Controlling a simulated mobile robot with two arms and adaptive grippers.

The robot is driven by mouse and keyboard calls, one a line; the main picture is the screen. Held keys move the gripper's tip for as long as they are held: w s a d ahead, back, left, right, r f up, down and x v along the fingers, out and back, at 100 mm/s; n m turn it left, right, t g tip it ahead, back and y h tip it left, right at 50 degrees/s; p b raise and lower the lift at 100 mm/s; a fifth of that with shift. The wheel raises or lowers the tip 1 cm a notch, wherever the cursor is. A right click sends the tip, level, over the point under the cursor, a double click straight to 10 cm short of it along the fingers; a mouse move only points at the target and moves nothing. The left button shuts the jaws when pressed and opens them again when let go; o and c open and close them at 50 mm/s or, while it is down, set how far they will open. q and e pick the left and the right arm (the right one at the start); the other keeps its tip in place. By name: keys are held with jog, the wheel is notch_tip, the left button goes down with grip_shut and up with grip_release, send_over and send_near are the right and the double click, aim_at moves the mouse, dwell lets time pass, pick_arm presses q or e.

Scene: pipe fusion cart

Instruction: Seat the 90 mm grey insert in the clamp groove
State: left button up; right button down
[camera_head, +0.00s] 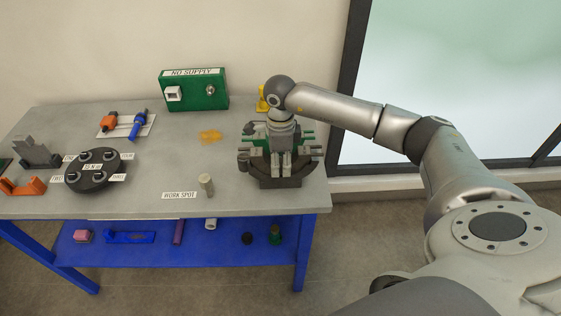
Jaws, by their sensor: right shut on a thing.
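The clamp (243,163) is a dark block with green rods at the right end of the bench. My right gripper (281,172) points down over the middle of the clamp, its fingers low between the clamp's sides. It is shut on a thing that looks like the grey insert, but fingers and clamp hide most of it. I cannot tell whether the insert touches the groove. The groove is hidden too. My left gripper is not in view.
A grey cylinder (206,184) stands beside the WORK SPOT label (179,195). A dark round holder (92,184), orange bracket (22,187) and grey stand (36,153) are at the left. A green NO SUPPLY box (209,97) stands behind. The bench middle is mostly clear.

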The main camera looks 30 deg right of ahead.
jog(key=shift+f, duration=0.1)
jog(key=c, duration=1)
grip_release()
jog(key=shift+o, duration=0.2)
notch_tip(320, 180, up, 12)
jog(key=shift+a+f, duration=0.1)
